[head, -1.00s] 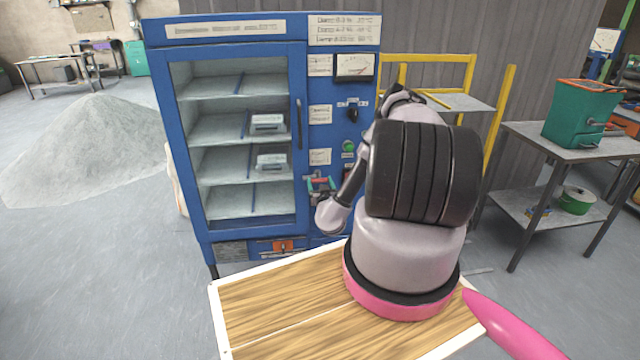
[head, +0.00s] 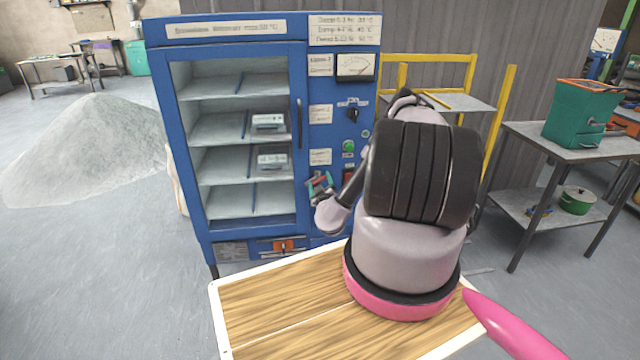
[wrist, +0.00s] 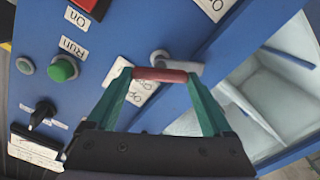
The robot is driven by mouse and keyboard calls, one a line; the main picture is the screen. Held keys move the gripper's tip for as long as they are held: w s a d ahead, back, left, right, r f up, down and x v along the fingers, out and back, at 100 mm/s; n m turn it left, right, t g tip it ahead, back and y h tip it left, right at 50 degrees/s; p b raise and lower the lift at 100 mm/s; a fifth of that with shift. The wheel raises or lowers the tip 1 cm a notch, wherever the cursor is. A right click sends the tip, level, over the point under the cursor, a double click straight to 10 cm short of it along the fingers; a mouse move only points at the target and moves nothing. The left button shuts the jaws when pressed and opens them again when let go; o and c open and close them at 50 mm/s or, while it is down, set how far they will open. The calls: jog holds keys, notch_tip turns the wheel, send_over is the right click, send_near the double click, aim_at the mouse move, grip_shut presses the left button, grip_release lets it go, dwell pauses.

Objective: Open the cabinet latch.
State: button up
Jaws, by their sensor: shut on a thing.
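The blue cabinet (head: 228,31) has a glass door (head: 240,135) on its left, and the door looks closed. The latch has a red grip (wrist: 160,75) and a grey metal arm (wrist: 180,65) by the door edge in the wrist view. My gripper (wrist: 160,76) is shut on the red grip, with a teal finger at each end of it. In the head view my gripper (head: 321,184) is at the lower right of the door, and the latch there is small and partly hidden by the fingers.
A black door handle (head: 299,123) stands above the latch. A green button (wrist: 63,68), a black knob (wrist: 42,112) and a red switch (wrist: 90,4) are on the panel. A wooden tabletop (head: 285,310) lies in front. A powder heap (head: 90,150) is at left.

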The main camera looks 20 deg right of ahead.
jog(key=n, duration=0.5)
jog(key=shift+a+f+n, duration=0.1)
jog(key=shift+n, duration=0.2)
jog(key=n, duration=0.5)
jog(key=shift+f+n, duration=0.1)
jog(key=shift+n, duration=0.2)
jog(key=o, duration=1.1)
jog(key=shift+o, duration=0.2)
jog(key=v, duration=1)
jog(key=shift+s, duration=0.4)
jog(key=shift+a, duration=0.1)
